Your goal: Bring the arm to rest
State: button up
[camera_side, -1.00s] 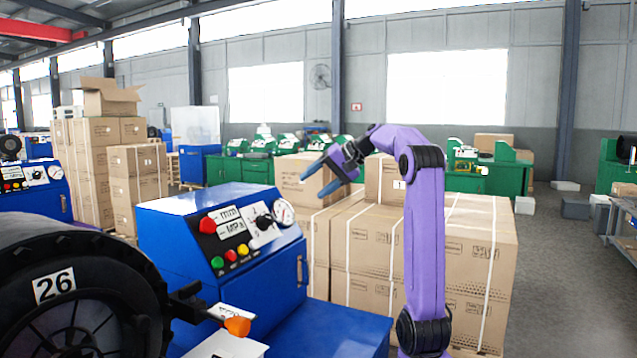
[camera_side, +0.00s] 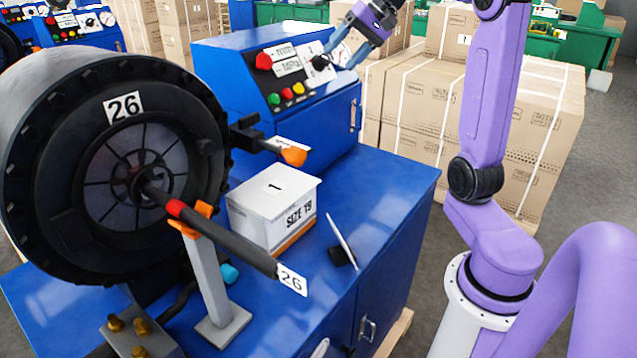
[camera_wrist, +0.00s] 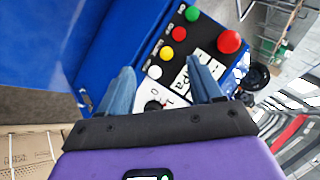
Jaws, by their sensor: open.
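My gripper (camera_side: 344,56) is open, with its two blue fingers apart and nothing visible between them. In the side view it overlaps the right end of the control panel (camera_side: 290,75) on the blue cabinet; I cannot tell if it touches. In the wrist view my gripper (camera_wrist: 160,66) points toward the panel's buttons and black knob (camera_wrist: 153,106). The black crimper head (camera_side: 60,140) bears a label 26. A dark hose (camera_side: 235,245) with a 26 tag runs from its centre over a grey stand (camera_side: 208,280).
A white box (camera_side: 270,205) marked SIZE 19 stands on the blue bench (camera_side: 395,200), beside a small tilted plate (camera_side: 343,243). An orange-tipped lever (camera_side: 293,156) sticks out from the head. Stacked cartons (camera_side: 420,110) stand behind my arm.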

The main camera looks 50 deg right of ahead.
jog(key=s+a+f+n+g, duration=0.3)
jog(key=s+a+f+n, duration=0.15)
jog(key=a, duration=0.55)
jog(key=s+a+f+n+g, duration=0.4)
jog(key=a+f, duration=0.2)
jog(key=a, duration=0.3)
jog(key=s+a+f+n+h, duration=0.1)
jog(key=s+a+f+n, duration=0.1)
jog(key=s+n, duration=0.2)
jog(key=s+a+f+n+h, duration=0.1)
jog(key=s+a+f+n, duration=0.1)
jog(key=s, duration=0.7)
jog(key=s+a+f+n+h, duration=0.2)
jog(key=s+a+f+n, duration=0.1)
jog(key=s, duration=0.4)
jog(key=f+n, duration=0.1)
jog(key=n, duration=0.1)
jog(key=shift+s+f+n, duration=0.15)
jog(key=shift+f+n, duration=0.1)
jog(key=shift+n, duration=0.1)
